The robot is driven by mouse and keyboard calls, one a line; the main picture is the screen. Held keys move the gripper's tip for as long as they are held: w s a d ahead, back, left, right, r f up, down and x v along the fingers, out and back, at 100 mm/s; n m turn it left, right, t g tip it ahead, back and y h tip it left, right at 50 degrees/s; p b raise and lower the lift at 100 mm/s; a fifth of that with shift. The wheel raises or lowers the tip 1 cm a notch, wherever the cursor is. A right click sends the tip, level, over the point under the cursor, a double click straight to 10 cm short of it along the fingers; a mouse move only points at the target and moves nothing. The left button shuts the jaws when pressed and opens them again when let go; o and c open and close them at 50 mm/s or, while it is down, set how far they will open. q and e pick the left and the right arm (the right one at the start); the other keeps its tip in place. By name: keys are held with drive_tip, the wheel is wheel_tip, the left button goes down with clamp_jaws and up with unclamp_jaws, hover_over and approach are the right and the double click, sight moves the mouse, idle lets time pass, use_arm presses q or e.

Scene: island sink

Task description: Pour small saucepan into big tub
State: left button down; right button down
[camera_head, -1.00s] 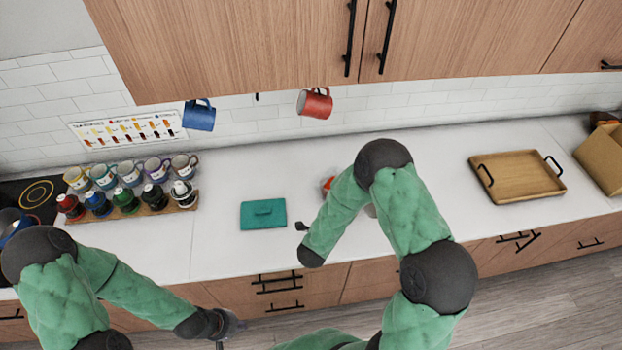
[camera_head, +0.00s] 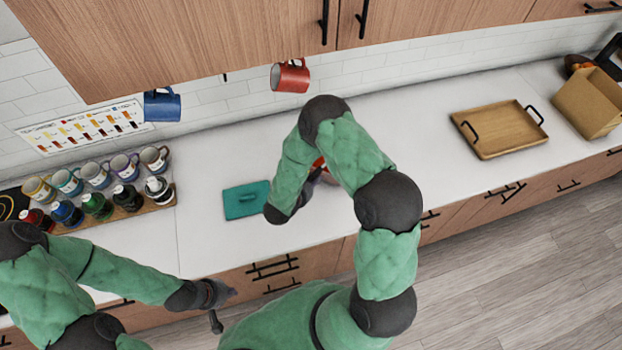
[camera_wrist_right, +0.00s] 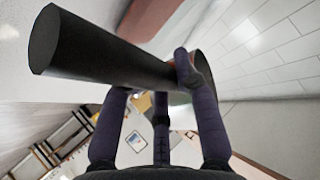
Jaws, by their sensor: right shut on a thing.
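In the right wrist view my right gripper (camera_wrist_right: 152,80) is shut on a thick black handle (camera_wrist_right: 95,48) that crosses the picture at a slant. It looks like the small saucepan's handle, but the pan's body cannot be made out clearly. In the head view my right forearm covers most of that gripper; a small red and greyish patch (camera_head: 318,172) shows beside the arm over the counter. My left gripper (camera_head: 222,300) hangs in front of the counter's front edge, its fingers too small to read. I cannot identify the big tub in either view.
Mugs and bottles (camera_head: 95,190) stand on a board at left. A wooden tray (camera_head: 500,130) and cardboard box (camera_head: 590,103) are at right. Blue (camera_head: 162,105) and red (camera_head: 290,76) mugs hang above the counter.

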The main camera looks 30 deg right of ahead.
drive_tip(key=shift+r+n+g+h+p, duration=0.25)
drive_tip(key=shift+n+g+h+p, duration=0.15)
drive_tip(key=shift+n+g+p, duration=0.15)
drive_tip(key=shift+w+a+f+n+g+h, duration=0.1)
drive_tip(key=shift+w+n+g+h, duration=0.05)
drive_tip(key=shift+n+g+h, duration=0.55)
drive_tip(key=shift+n+g+h+b, duration=0.3)
drive_tip(key=shift+n+g+h, duration=0.5)
drive_tip(key=shift+n, duration=0.35)
drive_tip(key=shift+n+g, duration=0.25)
drive_tip(key=shift+n, duration=0.05)
